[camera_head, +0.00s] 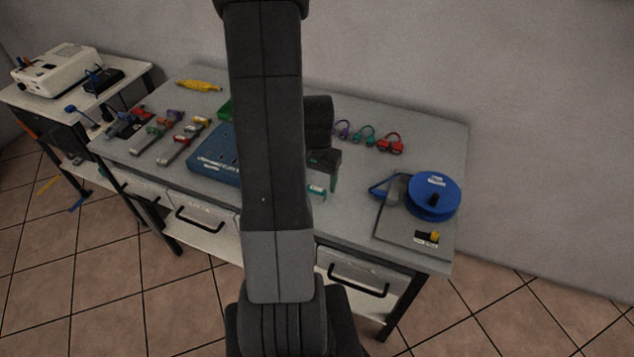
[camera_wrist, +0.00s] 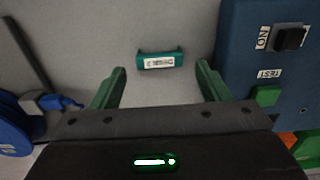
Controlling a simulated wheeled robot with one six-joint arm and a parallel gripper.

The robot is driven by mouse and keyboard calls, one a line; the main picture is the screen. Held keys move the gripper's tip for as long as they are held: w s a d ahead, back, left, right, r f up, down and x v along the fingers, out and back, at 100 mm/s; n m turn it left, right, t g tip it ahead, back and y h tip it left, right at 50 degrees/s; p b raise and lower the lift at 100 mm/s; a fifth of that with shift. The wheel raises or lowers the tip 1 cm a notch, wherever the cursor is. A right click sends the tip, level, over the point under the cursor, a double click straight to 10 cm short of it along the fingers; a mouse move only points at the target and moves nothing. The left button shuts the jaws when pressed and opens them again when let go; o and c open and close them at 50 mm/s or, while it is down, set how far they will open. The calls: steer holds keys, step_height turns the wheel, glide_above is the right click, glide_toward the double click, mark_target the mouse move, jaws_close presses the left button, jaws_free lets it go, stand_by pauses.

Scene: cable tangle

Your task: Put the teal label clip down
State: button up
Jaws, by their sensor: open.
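The teal label clip (camera_wrist: 160,60) lies on the grey tabletop in the wrist view, its white printed label facing up. In the head view the clip (camera_head: 316,193) shows just right of my arm, near the table's front edge. My gripper (camera_wrist: 161,72) is open, with its two green fingers wide apart. The clip lies between the lines of the fingers, close to their tips, with clear gaps on both sides. In the head view my arm hides most of the gripper.
A blue test box (camera_head: 215,155) stands left of my gripper; it fills the right side of the wrist view (camera_wrist: 262,75). A blue cable reel (camera_head: 433,195) sits on a grey mat (camera_head: 392,228) at right. Coloured cable loops (camera_head: 364,134) lie at the back.

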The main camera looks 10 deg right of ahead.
step_height(320, 180, up, 10)
steer(key=shift+r, duration=0.15)
